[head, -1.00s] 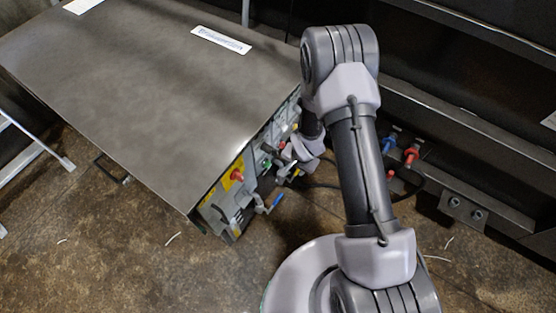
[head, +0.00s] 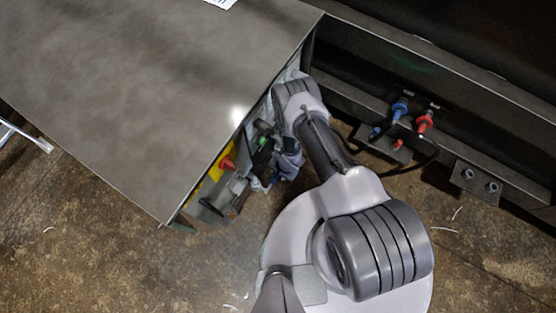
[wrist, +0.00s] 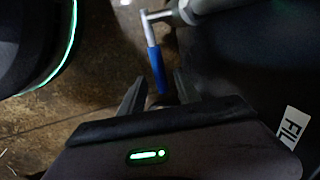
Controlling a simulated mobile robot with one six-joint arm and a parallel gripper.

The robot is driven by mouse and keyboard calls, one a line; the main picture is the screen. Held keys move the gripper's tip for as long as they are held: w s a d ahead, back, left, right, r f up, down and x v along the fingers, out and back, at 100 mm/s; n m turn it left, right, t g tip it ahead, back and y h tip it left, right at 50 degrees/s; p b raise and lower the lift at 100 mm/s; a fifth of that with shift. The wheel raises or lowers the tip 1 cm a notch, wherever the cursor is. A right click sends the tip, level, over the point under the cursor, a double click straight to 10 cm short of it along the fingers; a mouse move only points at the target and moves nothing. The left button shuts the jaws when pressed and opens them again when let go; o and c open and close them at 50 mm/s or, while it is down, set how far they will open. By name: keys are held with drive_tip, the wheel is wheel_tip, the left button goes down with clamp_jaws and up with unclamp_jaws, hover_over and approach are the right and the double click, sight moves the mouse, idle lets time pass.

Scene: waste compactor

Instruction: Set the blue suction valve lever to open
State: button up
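The blue valve lever (wrist: 155,66) shows in the wrist view. Its blue grip hangs down from a bent metal arm joined to a grey pipe fitting at the top. My gripper (wrist: 158,84) is open, with one finger on each side of the lever's lower end. I cannot tell whether either finger touches it. In the head view my gripper is low beside the cabinet's control side, mostly hidden by my own arm, and the lever cannot be made out clearly there.
The large grey cabinet (head: 130,90) fills the upper left, with a red knob (head: 227,163) on its side. Blue (head: 400,110) and red (head: 424,122) couplings with black hoses sit on a dark frame to the right. A label (wrist: 293,126) lies right of my gripper.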

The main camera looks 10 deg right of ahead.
drive_tip(key=shift+w+a+f, duration=0.1)
drive_tip(key=shift+f, duration=0.5)
drive_tip(key=shift+c, duration=0.2)
clamp_jaws()
idle(0.9)
